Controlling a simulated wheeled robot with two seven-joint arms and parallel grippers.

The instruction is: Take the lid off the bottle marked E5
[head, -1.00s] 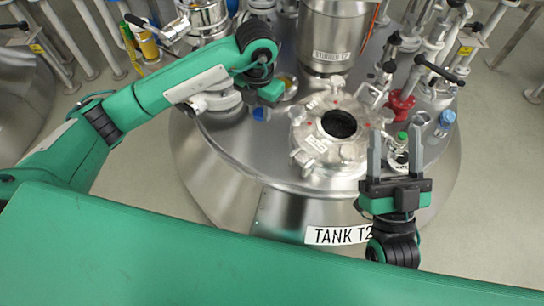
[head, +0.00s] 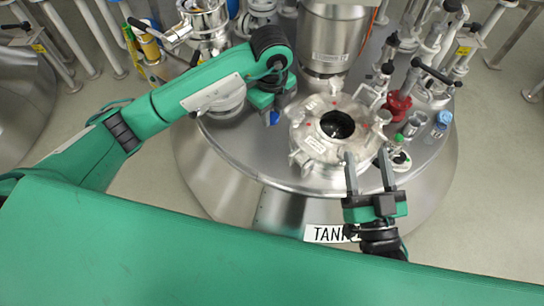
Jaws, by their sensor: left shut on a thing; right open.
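Small bottles stand at the right edge of the tank top. One has a green cap (head: 398,140), one a blue cap (head: 445,117), and a grey one (head: 412,125) stands between them. I cannot read E5 on any of them. My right gripper (head: 367,160) is open and empty, left of the green-capped bottle and over the front right of the open port. My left gripper (head: 272,106) is shut, left of the port. A small blue thing (head: 274,117) shows at its tip; the arm hides most of what it holds.
The round open port (head: 338,125) is in the middle of the steel tank top (head: 240,150). Behind it stands a tall steel cylinder (head: 331,40). A red valve (head: 397,104) and several pipes crowd the right back. The front left of the top is clear.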

